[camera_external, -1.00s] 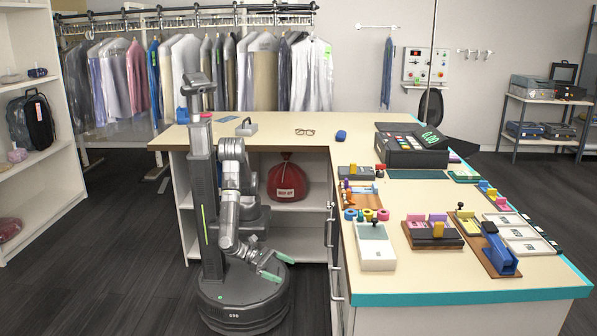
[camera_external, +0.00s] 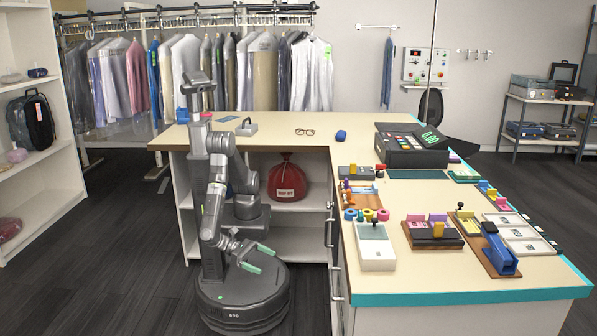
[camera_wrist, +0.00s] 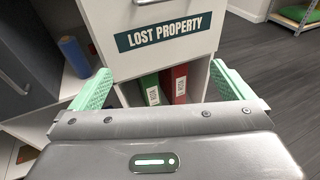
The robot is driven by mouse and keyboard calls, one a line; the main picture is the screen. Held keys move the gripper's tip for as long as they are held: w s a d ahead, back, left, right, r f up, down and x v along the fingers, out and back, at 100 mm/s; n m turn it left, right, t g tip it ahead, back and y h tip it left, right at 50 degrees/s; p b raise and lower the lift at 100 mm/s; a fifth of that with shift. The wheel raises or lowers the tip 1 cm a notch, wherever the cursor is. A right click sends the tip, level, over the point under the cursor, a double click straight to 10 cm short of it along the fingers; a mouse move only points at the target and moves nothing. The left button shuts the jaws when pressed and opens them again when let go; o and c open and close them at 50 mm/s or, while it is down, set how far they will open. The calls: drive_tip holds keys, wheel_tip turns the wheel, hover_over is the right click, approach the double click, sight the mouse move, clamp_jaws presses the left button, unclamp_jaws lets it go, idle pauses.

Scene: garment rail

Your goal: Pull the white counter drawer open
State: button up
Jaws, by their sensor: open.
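In the wrist view a white drawer front (camera_wrist: 205,42) fills the upper middle, with a dark "LOST PROPERTY" label (camera_wrist: 165,32) on it. A metal handle (camera_wrist: 147,2) shows at the top edge of that view, partly cut off. My gripper (camera_wrist: 160,75) is open and empty, its green fingers left and right of the drawer front's lower part, apart from the handle. In the external view my gripper (camera_external: 259,258) is low, left of the counter's side. Handles (camera_external: 337,283) show edge-on there; the drawer front is seen too obliquely to make out.
Under the drawer front stand green and red binders (camera_wrist: 179,84) in an open compartment. A blue cylinder (camera_wrist: 73,57) stands at left, near a dark panel with a handle. The counter top (camera_external: 400,280) holds several tools. Dark floor (camera_external: 110,270) is clear at left.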

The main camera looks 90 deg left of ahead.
drive_tip(key=shift+v, duration=0.9)
